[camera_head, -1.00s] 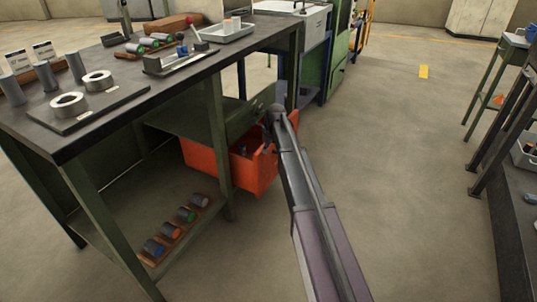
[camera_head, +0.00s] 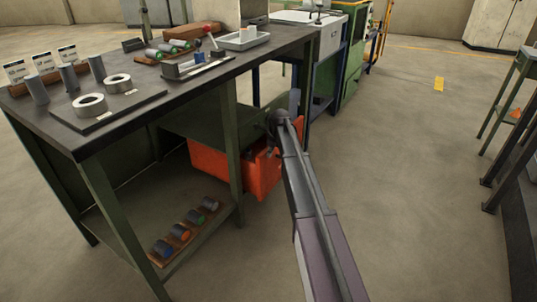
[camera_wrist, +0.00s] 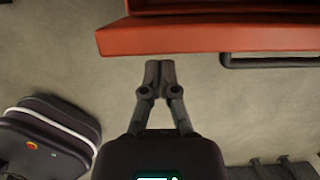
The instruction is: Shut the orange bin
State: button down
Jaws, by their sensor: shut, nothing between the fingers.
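The orange bin (camera_head: 262,178) sits under the dark-topped workbench, below a green panel (camera_head: 250,128). Its front part juts out past the bench leg, so it stands at least partly open. My arm hides its right side. In the wrist view an orange edge of the bin (camera_wrist: 200,39) crosses the top, with a black handle-like bar (camera_wrist: 268,61) at right. My gripper (camera_wrist: 160,68) is shut and empty, its fingertips just below that edge in the picture. I cannot tell whether they touch it. In the head view the fingers are not clearly seen.
The workbench (camera_head: 150,115) carries metal rings, cylinders and a tray. Its lower shelf (camera_head: 220,215) holds several coloured-end cylinders. A green machine (camera_head: 355,60) stands behind. Another bench (camera_head: 522,190) is at right. The floor (camera_head: 410,190) between is clear.

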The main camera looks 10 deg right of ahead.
jog(key=s+d+r+p, duration=0.4)
jog(key=r+p, duration=0.5)
jog(key=shift+s+r+p, duration=0.2)
jog(key=shift+r+p, duration=0.15)
jog(key=shift+p, duration=0.05)
dwell(0.4)
dwell(0.5)
jog(key=shift+s+d+f+t+y+b, duration=0.25)
jog(key=shift+s+t+b, duration=0.05)
jog(key=shift+s+b, duration=0.2)
jog(key=shift+s+d+f+t+y+b, duration=0.25)
jog(key=shift+s+t+b, duration=0.1)
jog(key=shift+s, duration=0.1)
jog(key=shift+w+a+f, duration=0.1)
jog(key=shift+a, duration=0.05)
